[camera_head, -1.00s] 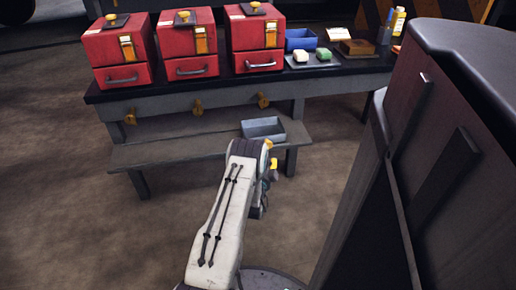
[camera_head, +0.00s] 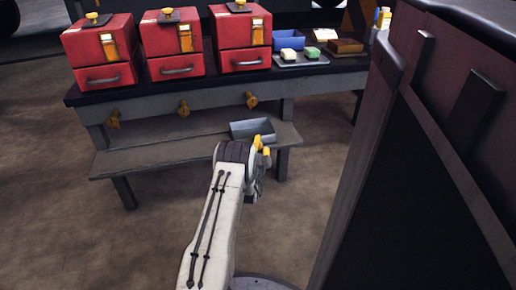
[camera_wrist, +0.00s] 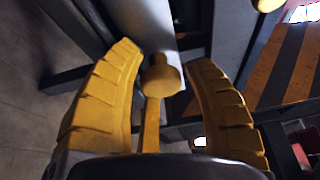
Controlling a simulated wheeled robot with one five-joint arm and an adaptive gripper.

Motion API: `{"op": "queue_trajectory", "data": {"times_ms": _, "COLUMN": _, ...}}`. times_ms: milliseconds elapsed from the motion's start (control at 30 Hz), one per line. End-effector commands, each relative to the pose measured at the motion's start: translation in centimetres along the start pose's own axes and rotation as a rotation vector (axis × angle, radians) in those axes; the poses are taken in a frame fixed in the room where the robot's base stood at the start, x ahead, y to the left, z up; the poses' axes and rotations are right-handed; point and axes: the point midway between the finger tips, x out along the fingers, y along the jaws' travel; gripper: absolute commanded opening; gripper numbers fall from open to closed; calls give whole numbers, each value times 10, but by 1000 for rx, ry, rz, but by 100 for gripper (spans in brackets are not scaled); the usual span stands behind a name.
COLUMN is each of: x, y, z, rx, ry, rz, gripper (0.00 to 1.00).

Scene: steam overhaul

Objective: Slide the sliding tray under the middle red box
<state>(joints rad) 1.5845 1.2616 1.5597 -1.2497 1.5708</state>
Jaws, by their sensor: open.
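The middle red box (camera_head: 171,45) stands on the dark-topped workbench, between two similar red boxes. Its lower part has a silver bar handle (camera_head: 178,70). A brass knob (camera_head: 183,107) sits on the grey bench front below it; I cannot make out the outline of a sliding tray there. My gripper (camera_head: 263,145) is open, low in front of the bench's right part. In the wrist view, a brass knob on a stem (camera_wrist: 160,78) shows between my yellow fingers, with gaps on both sides. I cannot tell which knob it is or its depth.
A grey-blue bin (camera_head: 252,131) sits on the lower shelf (camera_head: 165,152), close behind my gripper. A large dark cabinet (camera_head: 400,170) stands close on the right. A blue bin (camera_head: 289,40) and a tray with two blocks (camera_head: 300,58) are on the bench. Floor at left is clear.

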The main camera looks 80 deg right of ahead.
Motion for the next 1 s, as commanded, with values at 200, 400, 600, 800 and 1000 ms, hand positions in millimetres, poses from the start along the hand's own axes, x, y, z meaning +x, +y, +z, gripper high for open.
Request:
{"op": "queue_trajectory", "data": {"times_ms": 200, "x": 1, "y": 0, "z": 0, "rx": 0, "ry": 0, "rz": 0, "gripper": 47}}
{"op": "queue_trajectory", "data": {"times_ms": 400, "x": 1, "y": 0, "z": 0, "rx": 0, "ry": 0, "rz": -1, "gripper": 40}}
{"op": "queue_trajectory", "data": {"times_ms": 600, "x": 1, "y": 0, "z": 0, "rx": 0, "ry": 0, "rz": 0, "gripper": 22}}
{"op": "queue_trajectory", "data": {"times_ms": 800, "x": 1, "y": 0, "z": 0, "rx": 0, "ry": 0, "rz": 1, "gripper": 4}}
{"op": "queue_trajectory", "data": {"times_ms": 1000, "x": 0, "y": 1, "z": 0, "rx": 0, "ry": 0, "rz": 2, "gripper": 0}}
